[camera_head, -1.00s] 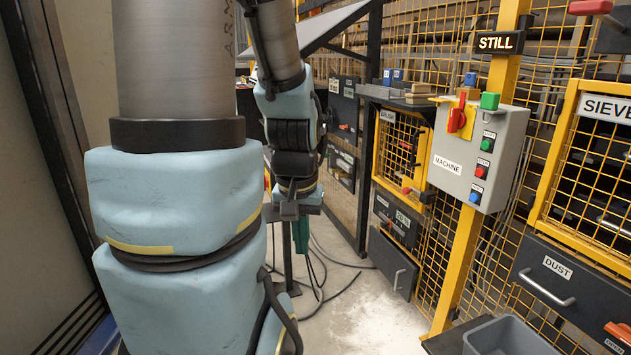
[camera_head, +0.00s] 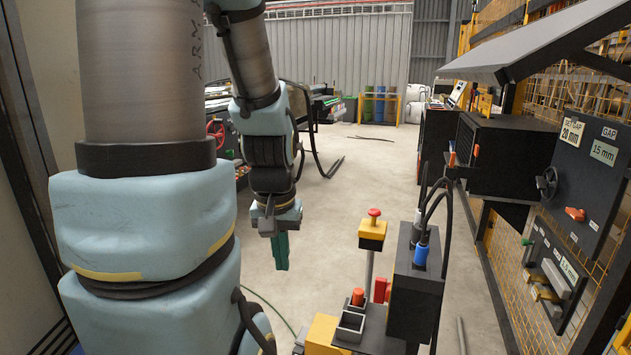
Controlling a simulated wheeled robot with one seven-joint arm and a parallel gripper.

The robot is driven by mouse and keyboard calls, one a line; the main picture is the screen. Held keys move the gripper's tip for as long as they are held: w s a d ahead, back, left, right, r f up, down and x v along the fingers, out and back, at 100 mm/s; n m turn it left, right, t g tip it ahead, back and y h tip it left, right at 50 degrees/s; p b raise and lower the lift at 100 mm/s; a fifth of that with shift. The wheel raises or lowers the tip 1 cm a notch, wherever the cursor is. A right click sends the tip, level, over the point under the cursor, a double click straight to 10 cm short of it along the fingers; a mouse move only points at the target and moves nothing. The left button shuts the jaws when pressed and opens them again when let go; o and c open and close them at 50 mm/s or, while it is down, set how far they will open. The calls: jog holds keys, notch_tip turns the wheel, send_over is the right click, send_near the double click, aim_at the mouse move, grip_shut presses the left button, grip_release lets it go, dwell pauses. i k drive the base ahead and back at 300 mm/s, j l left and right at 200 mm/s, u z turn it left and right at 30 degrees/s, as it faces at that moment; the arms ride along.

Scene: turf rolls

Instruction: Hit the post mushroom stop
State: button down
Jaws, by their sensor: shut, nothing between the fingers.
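A red mushroom stop (camera_head: 374,213) sits on top of a yellow and black box (camera_head: 372,235) carried by a thin grey post (camera_head: 369,268), right of the picture's middle. My gripper (camera_head: 281,266) hangs from my arm to the left of the post, with its green fingers pointing down. The fingers are shut and empty. The gripper shows lower in the picture than the mushroom and apart from it; their depth difference is hard to tell.
A dark machine unit with a blue connector (camera_head: 421,255) and cables stands right of the post. Another red knob (camera_head: 357,297) shows on a low box in front of it. Dark cabinets (camera_head: 508,150) and yellow mesh line the right. Concrete floor (camera_head: 345,185) is open behind.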

aim_at(373, 212)
jog(key=i+l+u, duration=0.4)
jog(key=l, duration=0.15)
jog(key=l+u, duration=0.25)
jog(key=i+l+u, duration=0.2)
jog(key=l, duration=0.15)
jog(key=k, duration=0.1)
